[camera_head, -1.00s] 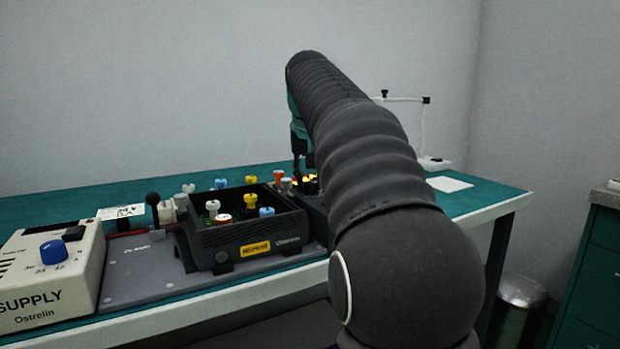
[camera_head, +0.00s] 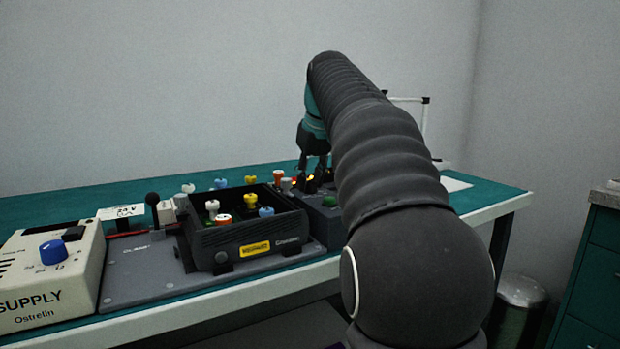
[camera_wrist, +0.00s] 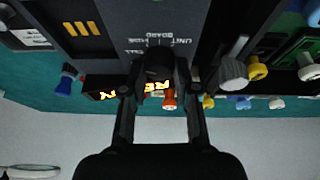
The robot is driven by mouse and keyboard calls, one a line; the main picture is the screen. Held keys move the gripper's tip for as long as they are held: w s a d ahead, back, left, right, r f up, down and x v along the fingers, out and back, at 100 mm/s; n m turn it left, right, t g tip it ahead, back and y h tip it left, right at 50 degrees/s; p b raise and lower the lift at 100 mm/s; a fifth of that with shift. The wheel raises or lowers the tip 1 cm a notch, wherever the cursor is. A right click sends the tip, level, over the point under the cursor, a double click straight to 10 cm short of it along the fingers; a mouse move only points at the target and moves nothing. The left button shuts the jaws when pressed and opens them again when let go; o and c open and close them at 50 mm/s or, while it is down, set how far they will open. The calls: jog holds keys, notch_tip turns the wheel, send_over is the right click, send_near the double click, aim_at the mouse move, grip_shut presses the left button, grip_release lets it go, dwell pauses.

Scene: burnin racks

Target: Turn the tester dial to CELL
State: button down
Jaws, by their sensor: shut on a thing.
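The tester (camera_head: 322,222) is a dark box on the bench, right of the black crate, partly hidden by my arm in the head view. In the wrist view its dark panel (camera_wrist: 90,45) carries upside-down printing that includes "UNIT FUSE BOARD" and "CELL". A black dial (camera_wrist: 158,58) stands between my fingertips. My gripper (camera_wrist: 160,72) is shut on the dial, one finger on each side. Where the dial's pointer stands cannot be made out. In the head view my gripper (camera_head: 314,168) is over the tester, its fingertips partly hidden.
The black crate (camera_head: 255,243) holds several coloured knobbed parts. A supply box (camera_head: 45,300) with a blue knob (camera_head: 53,252) stands at left. A lit amber display (camera_wrist: 155,88) is partly covered by my fingers. A bin (camera_head: 518,305) stands right of the bench.

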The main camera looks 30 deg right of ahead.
jog(key=shift+n+y, duration=0.5)
jog(key=shift+n, duration=1.1)
jog(key=c, duration=0.9)
grip_release()
jog(key=shift+o, duration=0.2)
jog(key=v, duration=1.2)
jog(key=shift+d, duration=0.15)
